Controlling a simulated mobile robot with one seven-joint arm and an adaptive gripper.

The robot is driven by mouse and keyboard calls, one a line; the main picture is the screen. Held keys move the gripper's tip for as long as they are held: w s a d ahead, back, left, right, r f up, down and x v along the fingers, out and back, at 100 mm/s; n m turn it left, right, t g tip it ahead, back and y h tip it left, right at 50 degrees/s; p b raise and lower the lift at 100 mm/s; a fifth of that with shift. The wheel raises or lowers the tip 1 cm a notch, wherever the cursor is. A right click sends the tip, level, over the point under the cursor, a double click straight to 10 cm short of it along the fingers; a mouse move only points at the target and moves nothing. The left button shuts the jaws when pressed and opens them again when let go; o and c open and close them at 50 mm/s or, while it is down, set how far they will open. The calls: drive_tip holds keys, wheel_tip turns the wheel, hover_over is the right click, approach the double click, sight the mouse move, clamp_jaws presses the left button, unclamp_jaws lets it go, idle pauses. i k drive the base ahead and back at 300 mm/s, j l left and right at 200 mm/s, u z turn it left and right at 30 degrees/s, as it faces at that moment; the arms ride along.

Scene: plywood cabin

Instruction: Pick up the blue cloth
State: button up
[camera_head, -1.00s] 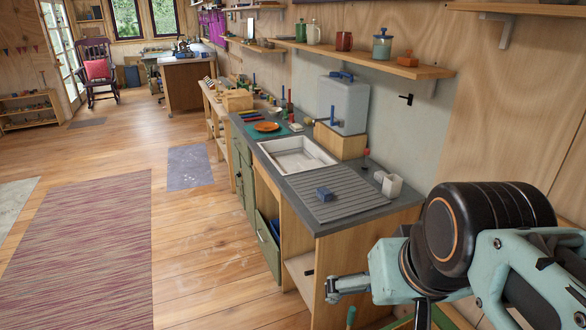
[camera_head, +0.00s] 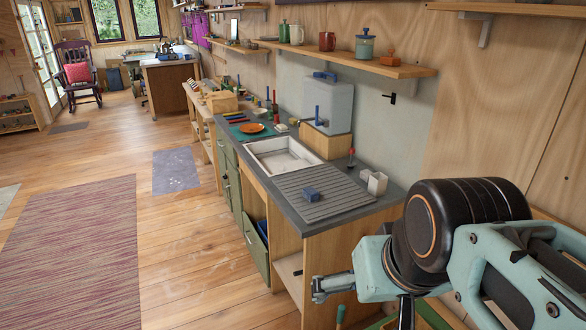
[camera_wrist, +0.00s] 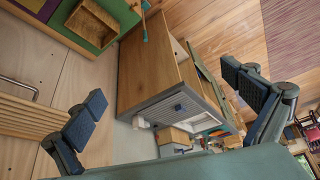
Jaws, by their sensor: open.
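A small blue item (camera_head: 312,194), which may be the folded blue cloth, lies on the ribbed drainboard (camera_head: 345,204) in the head view. My gripper (camera_head: 318,289) is low in front of the counter's near end, apart from both. In the wrist view, the fingers of my gripper (camera_wrist: 168,103) are spread wide with nothing between them.
A shelf (camera_head: 350,60) hangs above. The wooden floor to the left is open, with a striped rug (camera_head: 75,255).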

sight(310, 193)
drive_tip(key=i+j+z, duration=0.15)
drive_tip(key=j, duration=0.25)
drive_tip(key=i+j+z, duration=0.15)
drive_tip(key=j, duration=0.25)
drive_tip(key=j+z, duration=0.1)
drive_tip(key=j, duration=0.3)
drive_tip(key=i+j+z, duration=0.4)
drive_tip(key=i+j, duration=0.2)
